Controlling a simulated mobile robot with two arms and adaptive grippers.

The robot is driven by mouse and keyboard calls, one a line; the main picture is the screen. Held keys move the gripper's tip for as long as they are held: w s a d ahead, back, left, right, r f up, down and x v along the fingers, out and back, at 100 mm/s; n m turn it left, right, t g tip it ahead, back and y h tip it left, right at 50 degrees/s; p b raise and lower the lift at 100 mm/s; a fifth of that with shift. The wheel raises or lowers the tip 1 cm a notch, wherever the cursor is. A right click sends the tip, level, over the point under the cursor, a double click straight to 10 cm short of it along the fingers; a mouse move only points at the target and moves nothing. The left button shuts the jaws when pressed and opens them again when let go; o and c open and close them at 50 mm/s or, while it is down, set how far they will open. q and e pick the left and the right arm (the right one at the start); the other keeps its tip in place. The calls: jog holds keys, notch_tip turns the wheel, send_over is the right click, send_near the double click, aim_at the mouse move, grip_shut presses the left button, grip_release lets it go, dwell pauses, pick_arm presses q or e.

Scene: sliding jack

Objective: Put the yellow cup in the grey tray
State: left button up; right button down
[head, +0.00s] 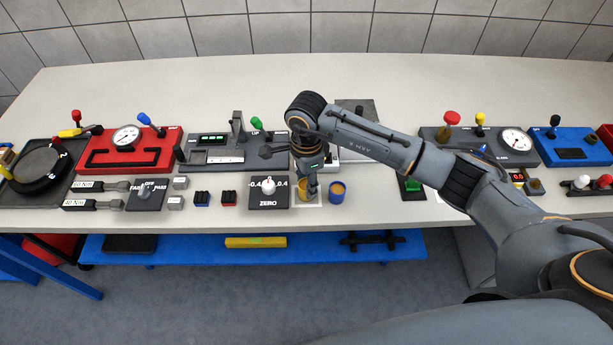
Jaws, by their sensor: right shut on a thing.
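The yellow cup (303,198) shows partly below my right gripper (308,190), on or just above a pale square plate (316,203) near the table's front edge. My right gripper points down and is shut on the cup. The fingers hide much of the cup, and I cannot tell whether its base touches the plate. A dark grey flat thing (362,107) at the back, partly behind my right arm, may be the grey tray; I cannot tell for sure. My left gripper is not in view.
A blue cup (337,191) with an orange-yellow inside stands close to the right. Panels with gauges and levers line both sides. The back of the table (230,95) is clear.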

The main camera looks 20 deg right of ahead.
jog(key=shift+f, duration=0.1)
jog(key=shift+f, duration=0.15)
jog(key=c, duration=0.8)
grip_release()
jog(key=shift+c, duration=0.2)
jog(key=shift+r, duration=0.35)
notch_tip(320, 180, up, 12)
jog(key=b, duration=0.4)
jog(key=shift+f, duration=0.15)
